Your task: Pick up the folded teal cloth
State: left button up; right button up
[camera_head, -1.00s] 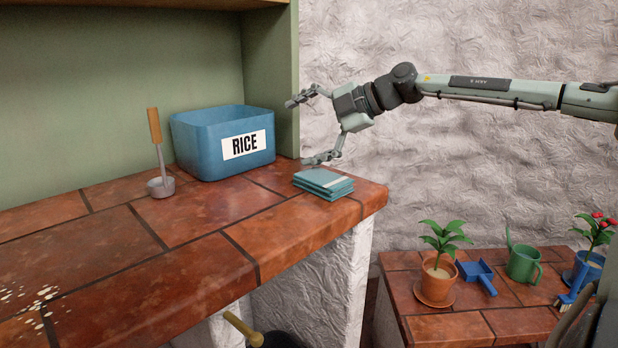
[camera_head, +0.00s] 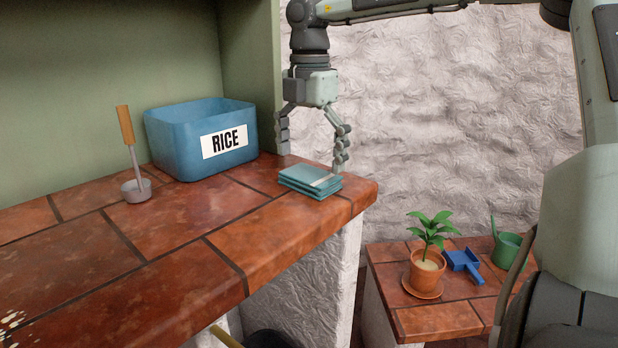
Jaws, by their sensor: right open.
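The folded teal cloth (camera_head: 308,184) lies flat near the right end of the tiled counter, with a pale stripe on its top. My right gripper (camera_head: 312,160) points straight down just above and behind the cloth. Its two fingers are spread wide, with nothing between them. The right finger's tip is close to the cloth's back right side; I cannot tell whether it touches. My left gripper is not in view.
A blue RICE bin (camera_head: 200,140) stands left of the cloth, by the green cabinet side. A scoop with a wooden handle (camera_head: 133,165) stands farther left. A lower tiled ledge (camera_head: 440,322) holds a potted plant (camera_head: 427,268), a blue dustpan (camera_head: 464,264) and a green watering can (camera_head: 507,246).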

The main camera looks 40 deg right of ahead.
notch_tip(320, 180, down, 2)
jog(key=shift+f, duration=0.15)
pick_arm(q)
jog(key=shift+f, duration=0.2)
pick_arm(e)
jog(key=c, duration=0.8)
jog(key=shift+r, duration=0.4)
notch_tip(320, 180, up, 4)
jog(key=shift+f, duration=0.2)
pick_arm(q)
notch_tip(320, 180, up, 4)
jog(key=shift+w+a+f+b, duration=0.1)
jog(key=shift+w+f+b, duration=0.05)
jog(key=shift+b, duration=0.7)
pick_arm(e)
jog(key=a+r, duration=0.2)
jog(key=a, duration=0.2)
jog(key=s+a+r, duration=0.1)
jog(key=a+r, duration=0.1)
jog(key=a, duration=0.1)
jog(key=a+r, duration=0.2)
jog(key=a, duration=0.2)
jog(key=shift+s+a+r, duration=0.15)
jog(key=shift+a+r, duration=0.15)
jog(key=o, duration=0.5)
jog(key=c, duration=0.5)
